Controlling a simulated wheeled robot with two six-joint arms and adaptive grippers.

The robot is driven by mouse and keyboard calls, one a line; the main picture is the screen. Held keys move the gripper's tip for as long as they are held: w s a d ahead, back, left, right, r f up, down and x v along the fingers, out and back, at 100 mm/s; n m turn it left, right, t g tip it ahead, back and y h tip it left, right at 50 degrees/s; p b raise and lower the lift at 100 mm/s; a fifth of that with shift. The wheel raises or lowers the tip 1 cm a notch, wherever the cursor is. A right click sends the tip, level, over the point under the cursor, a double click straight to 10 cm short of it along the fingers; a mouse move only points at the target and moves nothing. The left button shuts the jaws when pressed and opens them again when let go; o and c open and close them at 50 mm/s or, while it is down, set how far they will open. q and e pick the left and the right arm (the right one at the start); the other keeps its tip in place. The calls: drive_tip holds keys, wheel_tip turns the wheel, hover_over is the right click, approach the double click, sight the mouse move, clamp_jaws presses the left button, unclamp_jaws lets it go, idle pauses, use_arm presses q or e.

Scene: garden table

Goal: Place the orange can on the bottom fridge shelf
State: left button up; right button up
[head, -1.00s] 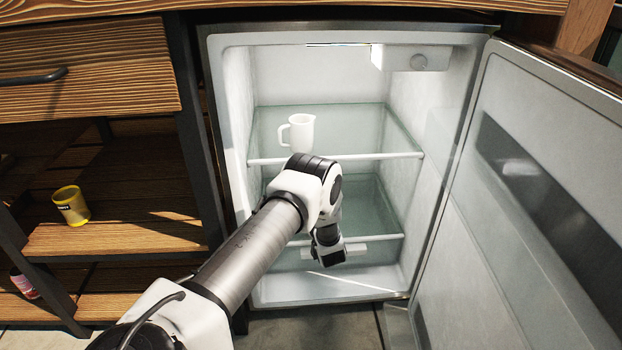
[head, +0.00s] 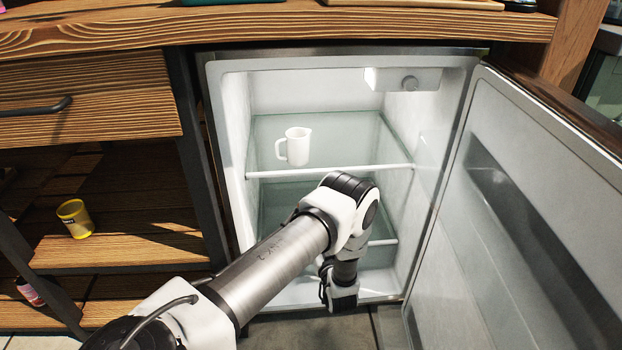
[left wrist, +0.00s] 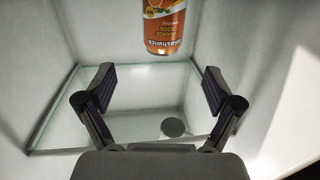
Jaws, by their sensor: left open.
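A glass shelf (left wrist: 60,120) shows around and below the fingers; I cannot tell which surface bears the can. In the head view my left wrist and gripper (head: 340,292) are low at the fridge's front opening, fingers unclear. The can is not visible there. The open fridge (head: 235,190) has a bottom shelf area partly hidden by my arm.
A white jug (head: 297,147) stands on the upper glass shelf (head: 350,150). The open fridge door (head: 540,230) bounds the right side. A pinkish-red item (head: 29,291) is lower down.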

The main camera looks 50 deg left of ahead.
use_arm(q)
drive_tip(key=s+d+f+m+g+h, duration=0.2)
drive_tip(key=s+d+f+m+h, duration=0.3)
drive_tip(key=s+d, duration=0.35)
drive_tip(key=s+d+f+m+g+h, duration=0.25)
drive_tip(key=s+d+f+h, duration=0.25)
drive_tip(key=s+d+h, duration=0.4)
drive_tip(key=s+d+r+m+g, duration=0.1)
drive_tip(key=s+d+m+g, duration=0.1)
drive_tip(key=s, duration=0.4)
drive_tip(key=s+d+r+m+g+h, duration=0.1)
drive_tip(key=s+d+r+g, duration=0.1)
drive_tip(key=s+d, duration=0.2)
drive_tip(key=shift+s+d+m, duration=0.35)
drive_tip(key=shift+s+d, duration=0.05)
drive_tip(key=shift+s, duration=0.85)
drive_tip(key=shift+g, duration=0.25)
